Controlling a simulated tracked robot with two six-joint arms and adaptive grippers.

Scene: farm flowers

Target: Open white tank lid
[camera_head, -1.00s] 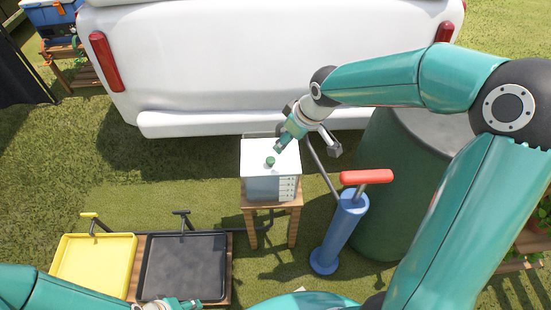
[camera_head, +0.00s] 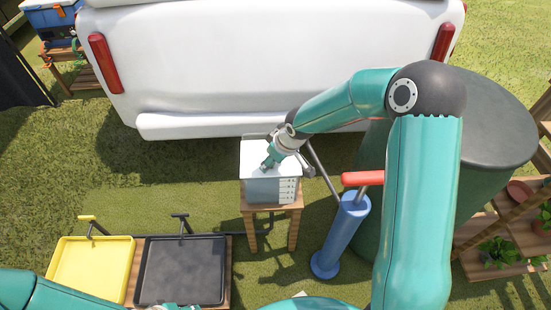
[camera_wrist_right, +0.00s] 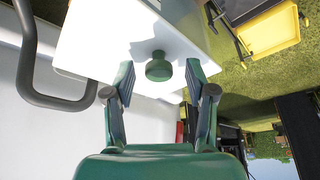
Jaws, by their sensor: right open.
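The white tank (camera_head: 268,188) stands on a small wooden stool in the middle of the head view, with its white lid (camera_head: 254,150) on top. In the right wrist view the lid (camera_wrist_right: 125,32) carries a round green knob (camera_wrist_right: 158,67). My right gripper (camera_wrist_right: 162,84) is open, with its two fingers on either side of the knob and no clear contact. In the head view my right gripper (camera_head: 266,166) is over the lid and hides the knob. My left gripper (camera_head: 178,307) shows only in part at the bottom edge; its jaw state is unclear.
A blue pump (camera_head: 342,235) with a red handle (camera_head: 362,178) stands right of the stool (camera_head: 292,228). A large green barrel (camera_head: 500,135) is behind it. A white vehicle (camera_head: 270,55) is behind the tank. Yellow (camera_head: 90,270) and black trays (camera_head: 180,268) lie front left.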

